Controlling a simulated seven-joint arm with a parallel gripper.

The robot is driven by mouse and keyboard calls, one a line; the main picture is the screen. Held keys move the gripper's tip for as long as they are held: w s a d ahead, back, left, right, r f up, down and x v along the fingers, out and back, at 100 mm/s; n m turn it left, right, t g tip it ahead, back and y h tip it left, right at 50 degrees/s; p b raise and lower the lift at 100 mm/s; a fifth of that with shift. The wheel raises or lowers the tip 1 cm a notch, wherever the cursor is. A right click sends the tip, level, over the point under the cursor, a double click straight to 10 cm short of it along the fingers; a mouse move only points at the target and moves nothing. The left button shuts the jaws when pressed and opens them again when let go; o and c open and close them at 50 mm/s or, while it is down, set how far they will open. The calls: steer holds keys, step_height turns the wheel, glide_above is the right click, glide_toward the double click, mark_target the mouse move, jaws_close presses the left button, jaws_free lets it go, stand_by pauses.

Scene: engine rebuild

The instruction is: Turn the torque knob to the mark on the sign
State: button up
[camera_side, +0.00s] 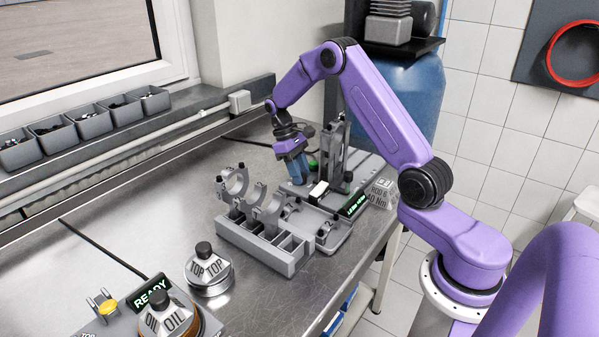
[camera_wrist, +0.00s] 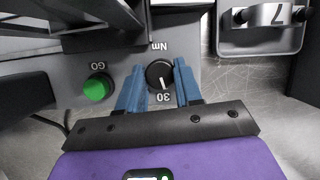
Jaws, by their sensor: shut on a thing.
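The torque knob (camera_wrist: 158,72) is a small round black dial on a grey panel, in the middle of the wrist view. It has a white pointer line that points down in the picture, toward a marking that looks like 30. My gripper (camera_side: 297,180) points down at the fixture in the side view, where its fingers hide the knob. In the wrist view my gripper (camera_wrist: 157,88) has its blue fingers on both sides of the knob, shut on it. A grey block sign (camera_side: 381,193) with dark lettering stands at the fixture's right; its small text seems to end in "40 Nm".
A green GO button (camera_wrist: 96,88) sits left of the knob in the wrist view. A lit green display (camera_side: 355,203) is on the fixture.

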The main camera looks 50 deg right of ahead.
steer(key=m+y, duration=0.1)
steer(key=m, duration=0.2)
steer(key=m+y, duration=0.1)
steer(key=m, duration=0.2)
steer(key=shift+d+t, duration=0.15)
steer(key=shift+t, duration=0.25)
steer(key=m+t+y, duration=0.1)
steer(key=m, duration=0.2)
steer(key=m+y, duration=0.1)
steer(key=m, duration=0.2)
steer(key=shift+s+d+m+t, duration=0.1)
steer(key=shift+m+t, duration=0.2)
steer(key=shift+t, duration=0.1)
steer(key=o, duration=1)
steer(key=shift+s, duration=0.1)
steer(key=shift+v, duration=4.05)
